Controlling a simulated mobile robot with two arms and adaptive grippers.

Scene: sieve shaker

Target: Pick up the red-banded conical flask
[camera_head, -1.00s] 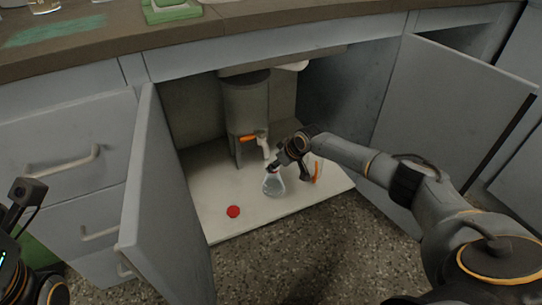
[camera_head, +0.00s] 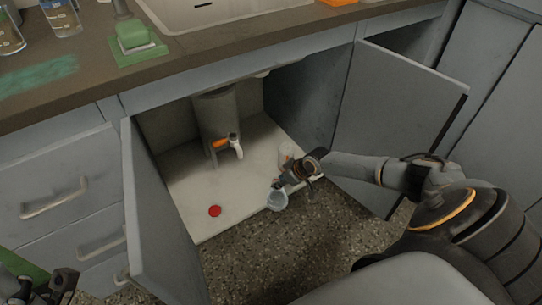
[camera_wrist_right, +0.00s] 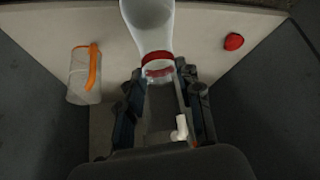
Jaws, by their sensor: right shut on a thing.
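The red-banded conical flask (camera_head: 277,201) is clear glass and hangs at my right gripper, by the front edge of the cabinet floor. In the right wrist view the flask (camera_wrist_right: 149,24) points away from me, with the red band (camera_wrist_right: 158,57) around its neck. My right gripper (camera_head: 282,184) is shut on the neck; its fingers (camera_wrist_right: 157,83) show on both sides of it. In the head view the gripper hides the band. Part of my left gripper (camera_head: 62,281) shows at the lower left, and its jaws are unclear.
The open cabinet has a left door (camera_head: 158,219) and a right door (camera_head: 390,110). On its white floor (camera_head: 192,190) lie a red object (camera_head: 215,211) and a clear container with an orange part (camera_wrist_right: 83,72). A grey tank (camera_head: 218,120) with a tap stands behind.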

